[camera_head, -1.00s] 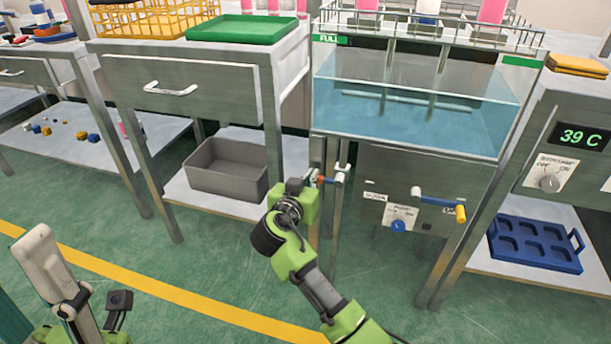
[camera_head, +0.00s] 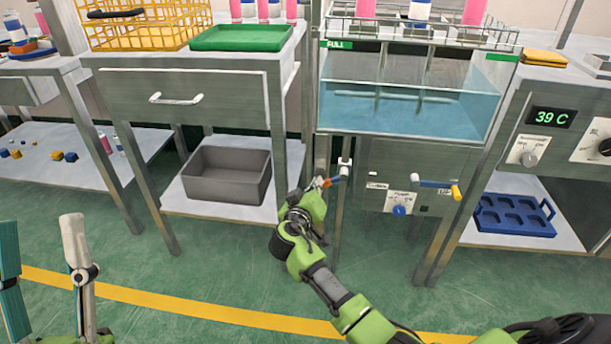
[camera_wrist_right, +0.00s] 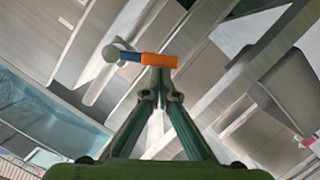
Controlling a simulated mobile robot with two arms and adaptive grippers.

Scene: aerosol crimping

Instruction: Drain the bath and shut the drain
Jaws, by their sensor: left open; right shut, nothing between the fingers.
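The bath is a glass-fronted tank (camera_head: 400,110) of blue water, its level below the green FULL label (camera_head: 338,44). Below its left side, a pale drain valve (camera_head: 345,166) carries a blue lever with an orange end (camera_head: 327,182), pointing left. In the right wrist view the orange end (camera_wrist_right: 160,60) lies across the fingertips. My right gripper (camera_wrist_right: 158,75) is shut with its tips at the orange end; whether they touch it is unclear. My left gripper (camera_head: 40,222) is open and empty at the lower left, away from the bath.
A yellow-tipped blue lever (camera_head: 438,185) and a blue knob (camera_head: 399,210) are on the panel under the bath. A grey bin (camera_head: 226,176) sits on the left shelf, a blue tray (camera_head: 514,214) on the right one. The green floor in front is clear.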

